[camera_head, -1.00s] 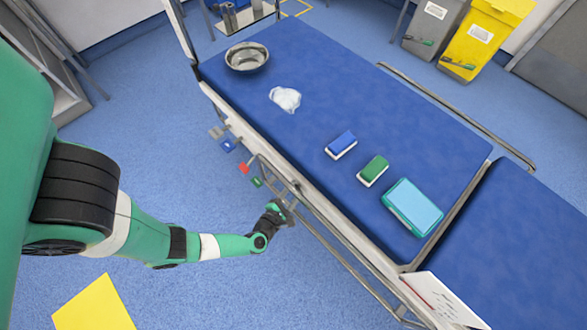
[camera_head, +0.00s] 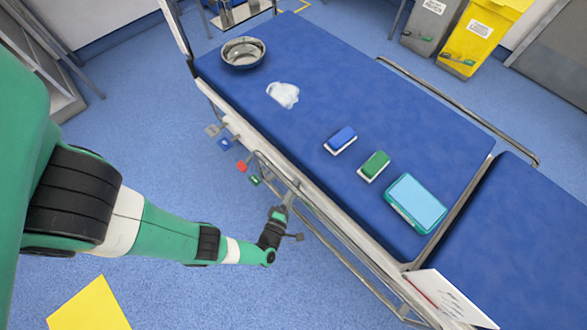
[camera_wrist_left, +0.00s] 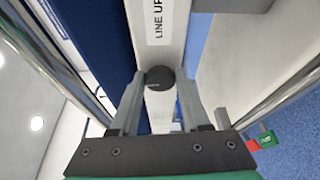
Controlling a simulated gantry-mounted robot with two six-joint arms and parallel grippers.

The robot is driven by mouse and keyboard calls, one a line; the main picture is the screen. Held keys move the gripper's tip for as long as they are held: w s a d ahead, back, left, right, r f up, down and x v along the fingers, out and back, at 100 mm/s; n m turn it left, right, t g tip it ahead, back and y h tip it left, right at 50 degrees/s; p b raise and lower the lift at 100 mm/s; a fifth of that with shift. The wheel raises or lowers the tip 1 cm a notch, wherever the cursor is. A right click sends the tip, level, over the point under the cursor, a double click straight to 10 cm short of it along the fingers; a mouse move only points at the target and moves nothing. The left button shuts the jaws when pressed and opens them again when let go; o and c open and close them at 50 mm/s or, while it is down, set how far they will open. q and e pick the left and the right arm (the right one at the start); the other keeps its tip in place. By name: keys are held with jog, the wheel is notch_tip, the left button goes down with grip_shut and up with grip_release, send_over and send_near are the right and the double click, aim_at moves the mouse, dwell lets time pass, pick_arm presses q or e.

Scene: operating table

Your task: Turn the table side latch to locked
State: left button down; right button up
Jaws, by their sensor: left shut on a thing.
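The operating table (camera_head: 300,85) has a blue top and a pale side rail. My left gripper (camera_head: 284,207) is at the near side of the table, by the rail. In the left wrist view my left gripper (camera_wrist_left: 161,80) has its two grey fingers on either side of a dark round knob, the side latch (camera_wrist_left: 160,76), and is shut on it. A label reading "LINE UP" (camera_wrist_left: 158,22) is on the pale side just beyond the knob. The rest of the latch is hidden by the fingers, so its setting cannot be read. My right gripper is not in view.
Red (camera_head: 242,166), green (camera_head: 254,180), blue and grey tags hang along the side rail. A steel bowl (camera_head: 243,53), white gauze (camera_head: 283,94), a blue block (camera_head: 341,139), a green block (camera_head: 374,165) and a teal box (camera_head: 415,202) lie on the table.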

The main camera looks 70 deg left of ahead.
pick_arm(q)
jog(key=shift+m, duration=0.5)
dwell(0.3)
jog(key=shift+c, duration=1.9)
grip_release()
jog(key=v, duration=1.1)
jog(key=shift+s+d+f, duration=0.15)
jog(key=shift+d+f, duration=0.1)
jog(key=shift+f, duration=0.05)
